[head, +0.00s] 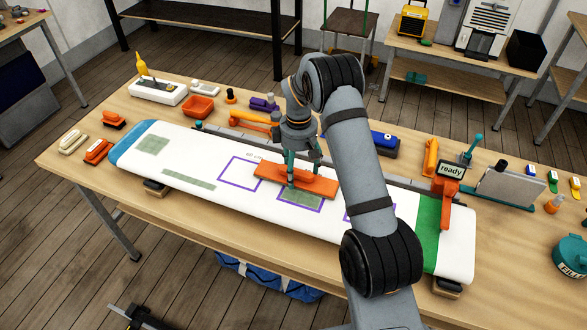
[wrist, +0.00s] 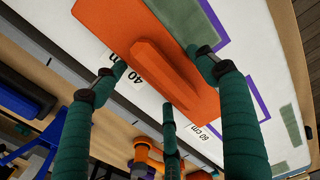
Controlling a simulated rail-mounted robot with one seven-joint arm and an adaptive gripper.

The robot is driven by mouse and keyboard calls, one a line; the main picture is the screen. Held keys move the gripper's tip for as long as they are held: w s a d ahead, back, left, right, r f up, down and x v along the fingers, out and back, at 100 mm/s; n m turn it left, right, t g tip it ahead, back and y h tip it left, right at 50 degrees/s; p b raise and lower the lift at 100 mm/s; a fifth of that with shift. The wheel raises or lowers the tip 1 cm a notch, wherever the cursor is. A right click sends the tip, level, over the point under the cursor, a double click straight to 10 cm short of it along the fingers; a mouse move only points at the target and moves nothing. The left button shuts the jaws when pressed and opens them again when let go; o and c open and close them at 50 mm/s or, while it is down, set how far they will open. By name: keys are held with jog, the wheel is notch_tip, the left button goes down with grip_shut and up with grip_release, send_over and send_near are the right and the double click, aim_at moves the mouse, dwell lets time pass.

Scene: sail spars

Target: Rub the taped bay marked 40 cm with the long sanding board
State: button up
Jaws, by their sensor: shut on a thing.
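The long sanding board (head: 270,174), orange with a raised handle ridge, lies across the upper part of the middle taped bay (head: 323,208). My gripper (head: 302,175) has its green fingers shut around the board's handle, which also shows in the wrist view (wrist: 165,75). In the wrist view, a "40" label (wrist: 134,78) sits beside the board, its end covered. A grey-green patch (head: 301,198) shows inside the purple outline below the board. Whether the board presses on the surface is hard to tell.
The left purple bay (head: 240,174), by the "80 cm" label (wrist: 208,132), looks plain white. My arm partly hides the right bay (head: 352,210). An orange stand reading "ready" (head: 450,170) is at the right. An orange tray (head: 199,107) and several tools line the back.

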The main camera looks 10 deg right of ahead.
aim_at(327, 182)
jog(key=shift+s+d, duration=0.3)
jog(key=shift+d, duration=0.15)
jog(key=shift+d, duration=0.1)
jog(key=shift+s+d+b, duration=0.4)
jog(key=shift+s+d, duration=0.35)
jog(key=shift+d, duration=0.3)
jog(key=shift+d, duration=0.15)
jog(key=shift+s+d+b, duration=0.3)
jog(key=shift+s+d, duration=0.35)
jog(key=shift+d, duration=0.3)
jog(key=shift+d, duration=0.1)
jog(key=shift+s+d+b, duration=0.15)
jog(key=shift+s+d, duration=0.2)
jog(key=shift+d, duration=0.2)
jog(key=shift+s+d+b, duration=0.15)
jog(key=shift+s+d, duration=0.2)
jog(key=shift+d, duration=0.2)
